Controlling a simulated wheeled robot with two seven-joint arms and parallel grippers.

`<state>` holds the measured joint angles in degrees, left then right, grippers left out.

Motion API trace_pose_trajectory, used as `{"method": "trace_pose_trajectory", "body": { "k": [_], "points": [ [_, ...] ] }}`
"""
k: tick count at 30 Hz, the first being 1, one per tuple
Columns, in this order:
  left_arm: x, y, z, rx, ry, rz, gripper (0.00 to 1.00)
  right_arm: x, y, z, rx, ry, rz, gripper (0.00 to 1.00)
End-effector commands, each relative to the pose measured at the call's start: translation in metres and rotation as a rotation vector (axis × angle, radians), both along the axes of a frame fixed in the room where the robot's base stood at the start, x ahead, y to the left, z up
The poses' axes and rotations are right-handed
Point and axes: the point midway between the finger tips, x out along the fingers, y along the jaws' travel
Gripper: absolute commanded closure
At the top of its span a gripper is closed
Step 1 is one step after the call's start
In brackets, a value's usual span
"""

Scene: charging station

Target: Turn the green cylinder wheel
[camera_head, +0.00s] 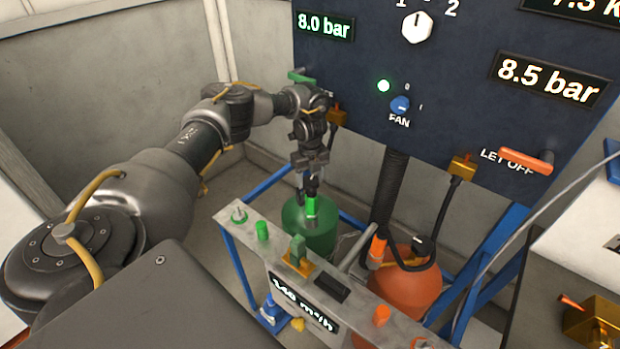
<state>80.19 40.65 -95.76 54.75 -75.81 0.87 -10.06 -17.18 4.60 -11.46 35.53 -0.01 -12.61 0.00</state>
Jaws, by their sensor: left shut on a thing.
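The green cylinder (318,238) stands upright behind the metal rail in the middle of the picture. Its bright green wheel (311,206) shows at the cylinder's top. My left gripper (311,190) reaches down from above and is shut on the wheel. The gripper's fingers and the wheel are small here, and the fingers partly hide the wheel. My right gripper is not in view.
A metal rail (345,310) with green and orange fittings runs in front of the cylinders. An orange cylinder (405,290) stands to the right. A dark panel (450,50) with readouts, knobs and an orange LET OFF handle (526,160) rises behind. Hoses hang nearby.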

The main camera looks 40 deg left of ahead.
Motion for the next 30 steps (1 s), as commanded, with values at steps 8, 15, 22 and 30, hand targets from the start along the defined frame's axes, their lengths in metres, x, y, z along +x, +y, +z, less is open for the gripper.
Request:
{"method": "trace_pose_trajectory", "body": {
  "k": [8,15,22,30],
  "points": [
    [0.0005,0.0001,-0.0001,0.0,-0.002,-0.199,0.7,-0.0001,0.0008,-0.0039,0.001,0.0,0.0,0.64],
    [0.0004,0.0001,0.0003,-0.001,-0.002,-0.303,0.7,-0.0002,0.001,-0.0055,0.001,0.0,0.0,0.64],
    [0.0004,0.0001,0.0005,-0.001,-0.002,-0.344,0.7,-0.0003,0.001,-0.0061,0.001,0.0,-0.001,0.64],
    [0.0002,0.0,0.0006,-0.001,-0.001,-0.351,0.7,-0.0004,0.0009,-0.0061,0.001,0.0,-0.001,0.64]
  ]
}}
